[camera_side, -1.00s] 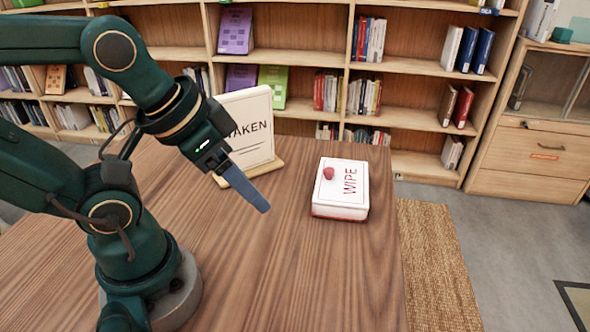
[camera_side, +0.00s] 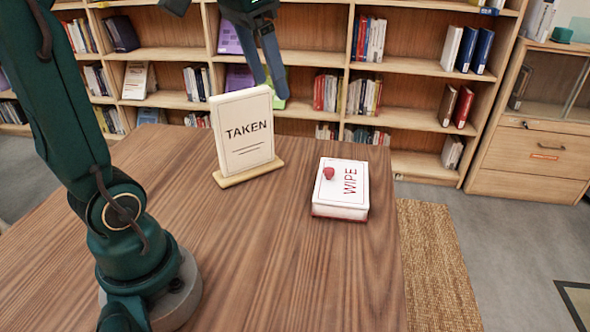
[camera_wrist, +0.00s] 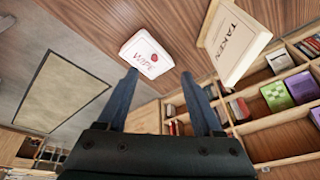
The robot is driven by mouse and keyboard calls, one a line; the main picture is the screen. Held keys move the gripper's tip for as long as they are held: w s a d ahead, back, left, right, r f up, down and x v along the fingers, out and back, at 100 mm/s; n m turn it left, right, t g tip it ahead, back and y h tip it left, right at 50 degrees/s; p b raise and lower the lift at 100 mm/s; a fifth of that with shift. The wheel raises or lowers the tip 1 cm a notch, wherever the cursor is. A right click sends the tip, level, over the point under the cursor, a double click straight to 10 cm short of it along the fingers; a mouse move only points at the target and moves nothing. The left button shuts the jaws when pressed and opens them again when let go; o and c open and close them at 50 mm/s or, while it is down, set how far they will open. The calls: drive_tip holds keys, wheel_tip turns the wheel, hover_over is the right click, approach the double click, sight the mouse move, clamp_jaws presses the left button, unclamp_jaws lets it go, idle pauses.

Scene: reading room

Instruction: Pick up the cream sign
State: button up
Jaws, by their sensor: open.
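The cream sign (camera_side: 243,135) reads "TAKEN" and stands upright on a light wooden base on the table. It also shows in the wrist view (camera_wrist: 235,42), at the upper right. My gripper (camera_side: 273,85) is up above and behind the sign's top right in the side view, apart from it. In the wrist view its two blue fingers (camera_wrist: 159,90) are spread with nothing between them. The side view shows the fingers nearly edge-on.
The wooden table (camera_side: 270,270) is clear in front. Bookshelves (camera_side: 420,85) stand behind. A woven mat (camera_side: 437,260) lies on the floor.

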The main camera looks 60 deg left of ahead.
drive_tip(key=w+a+f+g, duration=0.1)
drive_tip(key=w+a, duration=0.2)
drive_tip(key=a, duration=0.6)
drive_tip(key=g, duration=0.1)
approach(239, 92)
drive_tip(key=shift+h, duration=0.4)
drive_tip(key=f, duration=0.2)
drive_tip(key=w+f, duration=0.1)
drive_tip(key=f, duration=0.2)
drive_tip(key=shift+w+a+f, duration=0.1)
drive_tip(key=shift+a+f, duration=0.1)
drive_tip(key=shift+f, duration=2.5)
drive_tip(key=shift+w+f, duration=0.15)
drive_tip(key=shift+f, duration=1.15)
drive_tip(key=shift+w+f, duration=0.15)
drive_tip(key=shift+f, duration=1.1)
drive_tip(key=shift+c, duration=0.3)
clamp_jaws()
drive_tip(key=shift+r, duration=0.1)
